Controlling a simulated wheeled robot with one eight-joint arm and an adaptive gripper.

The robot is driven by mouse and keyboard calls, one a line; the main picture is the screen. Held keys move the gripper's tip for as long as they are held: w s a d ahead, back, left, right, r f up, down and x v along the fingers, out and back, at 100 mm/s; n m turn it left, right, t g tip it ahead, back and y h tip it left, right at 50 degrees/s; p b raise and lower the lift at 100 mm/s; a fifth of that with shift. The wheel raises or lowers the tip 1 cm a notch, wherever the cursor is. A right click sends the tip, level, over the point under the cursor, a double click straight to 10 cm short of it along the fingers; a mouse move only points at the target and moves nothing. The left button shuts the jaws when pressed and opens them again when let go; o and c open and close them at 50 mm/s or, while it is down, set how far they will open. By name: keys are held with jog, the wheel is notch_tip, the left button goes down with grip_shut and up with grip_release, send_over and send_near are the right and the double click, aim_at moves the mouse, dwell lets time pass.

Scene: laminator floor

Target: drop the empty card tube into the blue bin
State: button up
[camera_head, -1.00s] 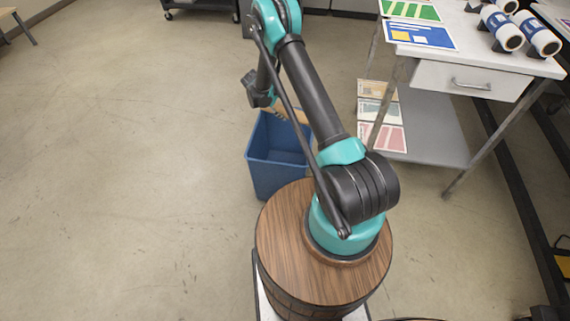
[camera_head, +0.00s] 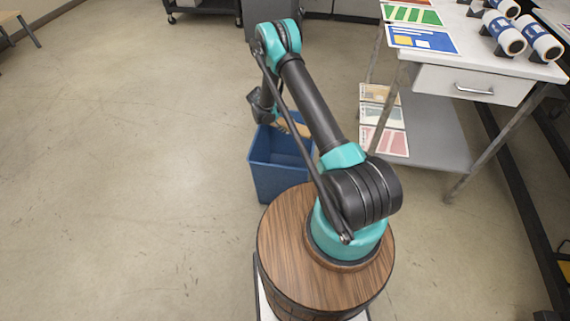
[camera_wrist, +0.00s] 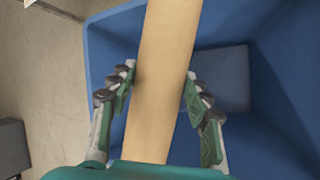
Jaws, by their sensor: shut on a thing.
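The tan card tube (camera_wrist: 165,70) runs lengthwise between the two fingers of my gripper (camera_wrist: 160,92) in the wrist view, and the fingers are shut on its sides. Behind the tube the wrist view shows the inside of the blue bin (camera_wrist: 268,40), with its floor and walls. In the head view the blue bin (camera_head: 272,178) stands on the floor just beyond my base. Part of the tube (camera_head: 296,128) shows there at the bin's opening, partly behind my arm.
A white workbench (camera_head: 470,85) with a drawer and lower shelf stands at the right. Printed sheets (camera_head: 422,38) and several white-and-blue rolls (camera_head: 506,35) lie on it. A dark wheeled cart (camera_head: 200,8) is at the back.

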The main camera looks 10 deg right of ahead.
jog(key=o, duration=1)
jog(key=shift+c, duration=0.2)
jog(key=shift+r, duration=0.1)
jog(key=v, duration=1.1)
jog(key=shift+a+r, duration=0.25)
jog(key=shift+r, duration=0.1)
jog(key=shift+r, duration=0.1)
